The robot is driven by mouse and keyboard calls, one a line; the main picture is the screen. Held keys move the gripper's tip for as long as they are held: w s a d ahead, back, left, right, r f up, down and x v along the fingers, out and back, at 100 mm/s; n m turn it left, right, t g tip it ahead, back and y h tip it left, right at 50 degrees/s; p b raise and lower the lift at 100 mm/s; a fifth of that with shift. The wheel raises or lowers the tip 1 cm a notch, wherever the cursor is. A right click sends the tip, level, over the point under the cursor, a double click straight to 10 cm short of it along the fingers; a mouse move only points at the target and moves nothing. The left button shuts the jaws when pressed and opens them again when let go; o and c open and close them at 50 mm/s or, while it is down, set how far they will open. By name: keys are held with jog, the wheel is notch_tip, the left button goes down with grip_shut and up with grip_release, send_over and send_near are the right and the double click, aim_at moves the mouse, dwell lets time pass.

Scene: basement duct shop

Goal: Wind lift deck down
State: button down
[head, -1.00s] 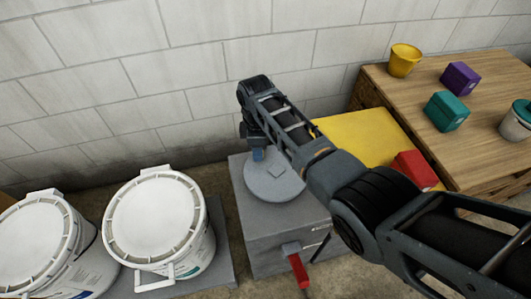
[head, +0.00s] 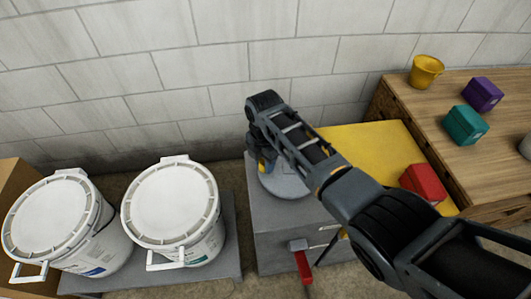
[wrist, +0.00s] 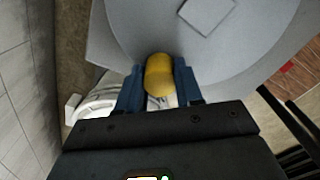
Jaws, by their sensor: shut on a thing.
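A grey round disc (head: 285,184) lies flat on top of a grey cabinet (head: 275,222), and its face with a small square plate also fills the top of the wrist view (wrist: 215,48). A yellow knob (wrist: 158,76) stands near the disc's rim. My gripper (wrist: 160,88) has its blue fingers shut on this knob, at the disc's left side in the head view (head: 262,163). A flat yellow deck (head: 365,148) lies right of the disc, with a red box (head: 422,183) at its right end. My arm hides part of the disc and deck.
A red-handled lever (head: 302,260) sticks out of the cabinet's front. Two white lidded buckets (head: 170,205) (head: 55,220) stand on a grey slab at left. A wooden bench (head: 480,180) at right carries a yellow bucket (head: 427,70), a teal box (head: 464,125) and a purple box (head: 482,94). A block wall stands behind.

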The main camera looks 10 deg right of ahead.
jog(key=shift+s+a+n+p, duration=0.1)
jog(key=shift+s+n+p, duration=0.4)
jog(key=shift+n, duration=0.4)
jog(key=shift+s, duration=0.15)
jog(key=c, duration=0.7)
grip_release()
jog(key=shift+c, duration=0.2)
jog(key=shift+r, duration=0.1)
notch_tip(320, 180, up, 8)
jog(key=shift+f, duration=0.15)
